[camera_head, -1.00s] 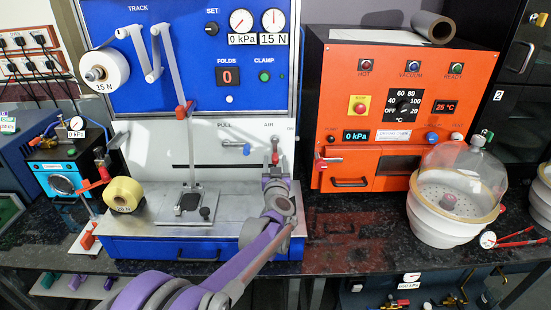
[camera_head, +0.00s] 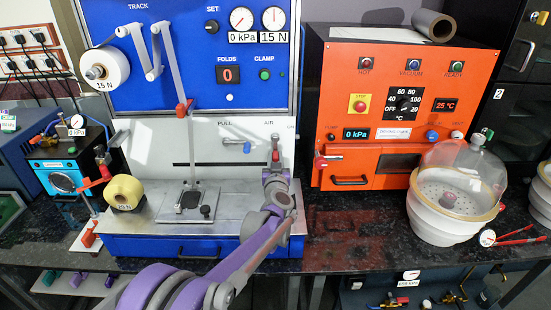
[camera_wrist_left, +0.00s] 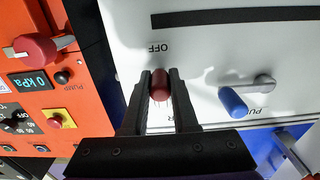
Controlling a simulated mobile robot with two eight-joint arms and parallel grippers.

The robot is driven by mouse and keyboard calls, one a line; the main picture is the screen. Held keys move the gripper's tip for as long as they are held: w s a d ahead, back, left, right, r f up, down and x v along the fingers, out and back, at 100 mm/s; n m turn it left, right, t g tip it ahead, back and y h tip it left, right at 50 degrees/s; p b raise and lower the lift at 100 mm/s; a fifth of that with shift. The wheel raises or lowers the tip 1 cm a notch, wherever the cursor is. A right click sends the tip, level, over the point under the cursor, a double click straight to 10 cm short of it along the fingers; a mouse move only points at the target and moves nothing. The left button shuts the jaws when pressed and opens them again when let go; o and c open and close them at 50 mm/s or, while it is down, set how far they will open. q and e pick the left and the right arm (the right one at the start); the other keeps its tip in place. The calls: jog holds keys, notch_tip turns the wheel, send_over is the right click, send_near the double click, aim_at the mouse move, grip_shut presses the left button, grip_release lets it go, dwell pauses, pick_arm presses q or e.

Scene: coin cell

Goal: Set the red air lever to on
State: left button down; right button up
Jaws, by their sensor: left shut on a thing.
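The red air lever (camera_head: 275,155) is on the white panel of the blue machine, under the AIR label. In the left wrist view its red grip (camera_wrist_left: 160,86) is between my fingers, close to the OFF mark, which appears upside down there. My left gripper (camera_wrist_left: 160,84) is shut on the red grip, with one dark finger on each side. In the head view my left gripper (camera_head: 275,169) is at the panel and partly hides the lever's lower end. My right gripper is not in view.
The blue PULL lever (camera_wrist_left: 233,100) is beside my fingers in the left wrist view. An orange oven (camera_head: 345,90) with a red-tipped lever (camera_head: 320,162) stands to the right. A glass-domed white vessel (camera_head: 440,222) is farther right. Dark bench top is bare before the oven.

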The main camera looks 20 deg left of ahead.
aim_at(291, 136)
pick_arm(q)
jog(key=shift+w+d+n+b, duration=0.1)
jog(key=shift+d+n+b, duration=0.25)
jog(key=shift+n, duration=0.45)
jog(key=shift+w+d+r+n, duration=0.1)
jog(key=shift+d+n, duration=0.4)
jog(key=shift+n, duration=0.7)
jog(key=shift+w+d+r+n+b, duration=0.2)
jog(key=shift+d+n+b, duration=0.15)
jog(key=shift+n, duration=0.65)
jog(key=n, duration=0.1)
jog(key=d+n, duration=0.1)
jog(key=shift+r+n, duration=0.3)
jog(key=shift+r, duration=0.1)
jog(key=n, duration=0.1)
jog(key=r+n, duration=0.1)
jog(key=n, duration=0.1)
jog(key=d+n+p, duration=0.1)
jog(key=shift+w+r+n, duration=0.25)
jog(key=shift+r+n, duration=0.05)
jog(key=shift+r, duration=0.1)
jog(key=n, duration=0.1)
jog(key=r+n+p, duration=0.1)
jog(key=n, duration=0.1)
jog(key=r+n, duration=0.1)
jog(key=shift+d+n, duration=0.25)
jog(key=shift+n, duration=0.05)
jog(key=c, duration=0.7)
grip_release()
